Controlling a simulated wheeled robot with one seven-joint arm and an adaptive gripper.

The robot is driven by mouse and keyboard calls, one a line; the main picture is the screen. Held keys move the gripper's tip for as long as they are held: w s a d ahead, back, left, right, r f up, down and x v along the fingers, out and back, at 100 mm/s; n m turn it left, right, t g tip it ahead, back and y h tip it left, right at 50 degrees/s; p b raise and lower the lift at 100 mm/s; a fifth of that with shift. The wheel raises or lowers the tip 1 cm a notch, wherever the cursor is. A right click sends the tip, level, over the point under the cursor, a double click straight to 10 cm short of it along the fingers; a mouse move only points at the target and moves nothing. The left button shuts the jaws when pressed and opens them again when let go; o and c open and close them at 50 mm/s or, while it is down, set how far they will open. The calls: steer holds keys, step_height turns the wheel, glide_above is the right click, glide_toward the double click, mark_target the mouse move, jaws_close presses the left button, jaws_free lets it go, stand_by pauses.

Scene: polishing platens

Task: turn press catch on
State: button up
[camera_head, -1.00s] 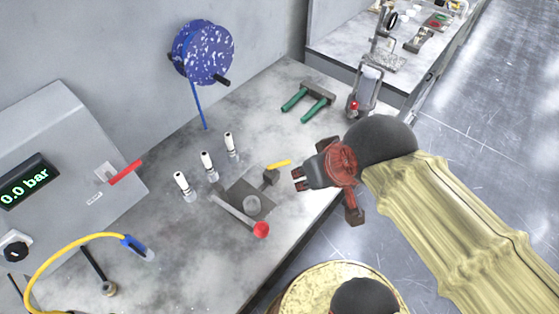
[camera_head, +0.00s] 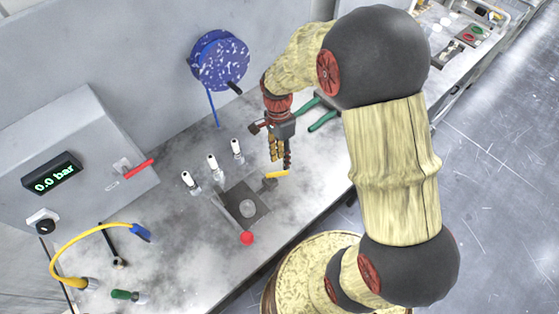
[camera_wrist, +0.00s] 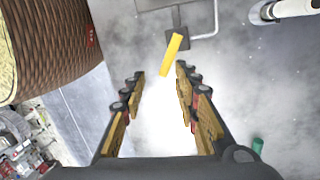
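The press catch appears to be a short yellow lever (camera_head: 276,175) on a small dark block, at the corner of a dark square plate (camera_head: 262,196) on the bench. A lever with a red knob (camera_head: 247,238) lies along the plate's other side. My gripper (camera_head: 280,162) points down just above the yellow lever. In the wrist view the yellow lever (camera_wrist: 172,54) lies just beyond the fingertips, roughly in line with the gap between them. My gripper (camera_wrist: 160,72) is open and empty there. I cannot tell whether a finger touches the lever.
Several white-topped posts (camera_head: 213,163) stand left of the plate. A grey box with a 0.0 bar display (camera_head: 53,179) and a red handle (camera_head: 138,169) stands at left. A green-handled tool (camera_head: 322,121) lies behind my gripper. A blue reel (camera_head: 219,60) hangs on the wall.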

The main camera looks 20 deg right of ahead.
mark_target(277, 175)
steer(key=shift+s+a+f+m+b, duration=0.1)
steer(key=shift+f+m+b, duration=0.1)
steer(key=shift+f+m, duration=1.25)
steer(key=shift+s+a+f+m+b, duration=0.15)
steer(key=shift+f+m, duration=0.6)
steer(key=shift+f, duration=1.25)
steer(key=shift+w+d, duration=0.1)
steer(key=shift+c, duration=1.1)
jaws_close()
